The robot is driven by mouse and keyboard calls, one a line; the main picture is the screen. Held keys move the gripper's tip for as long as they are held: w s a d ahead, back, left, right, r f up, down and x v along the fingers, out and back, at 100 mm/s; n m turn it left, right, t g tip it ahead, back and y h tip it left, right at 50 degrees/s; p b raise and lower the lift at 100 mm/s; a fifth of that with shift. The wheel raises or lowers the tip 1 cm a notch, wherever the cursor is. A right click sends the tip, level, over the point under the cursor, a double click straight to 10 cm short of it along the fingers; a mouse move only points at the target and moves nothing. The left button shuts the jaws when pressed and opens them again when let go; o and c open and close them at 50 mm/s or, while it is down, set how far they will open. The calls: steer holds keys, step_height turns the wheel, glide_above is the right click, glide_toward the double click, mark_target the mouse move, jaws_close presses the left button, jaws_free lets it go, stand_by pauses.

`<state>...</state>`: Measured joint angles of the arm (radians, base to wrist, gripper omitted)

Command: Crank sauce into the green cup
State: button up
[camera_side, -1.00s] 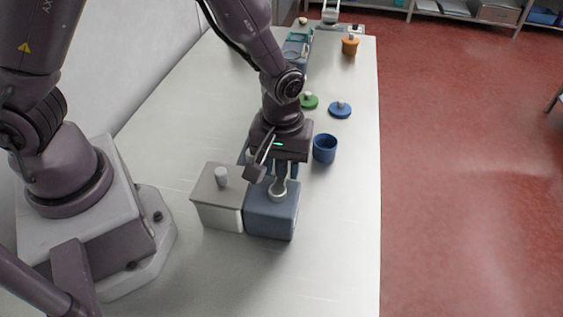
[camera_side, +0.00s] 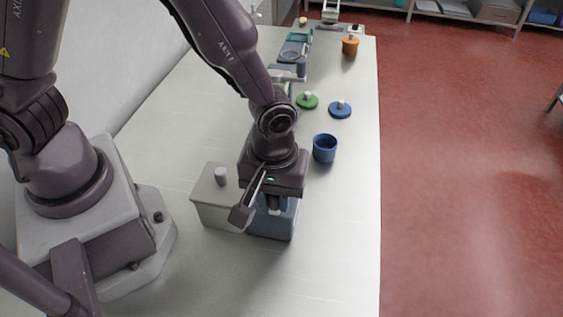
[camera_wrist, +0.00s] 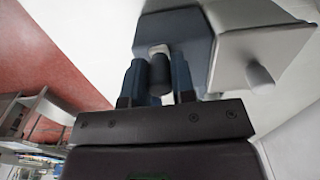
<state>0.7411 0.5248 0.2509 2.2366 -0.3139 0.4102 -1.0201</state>
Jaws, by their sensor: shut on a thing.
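The blue-grey kettle box (camera_side: 285,222) stands on the table, partly hidden under my arm. My gripper (camera_side: 274,206) points down over its top. In the wrist view my gripper (camera_wrist: 158,78) is shut on a dark upright crank handle (camera_wrist: 160,72), which sits between the two fingers. A pale fitting on the box (camera_wrist: 178,28) shows just behind the handle. The green cup cannot be made out in either view; a green lid (camera_side: 307,100) with a pale knob lies farther back on the table.
A light grey box (camera_side: 212,205) with a knob (camera_side: 221,176) stands beside the kettle on the left. A blue cup (camera_side: 324,149), a blue lid (camera_side: 340,110) and an orange object (camera_side: 350,46) stand to the right and back. A blue-grey unit (camera_side: 293,50) stands far back. The front table (camera_side: 330,260) is clear.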

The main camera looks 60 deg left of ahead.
steer(key=o, duration=0.6)
steer(key=shift+s, duration=0.1)
steer(key=shift+o, duration=0.2)
steer(key=shift+r, duration=3.5)
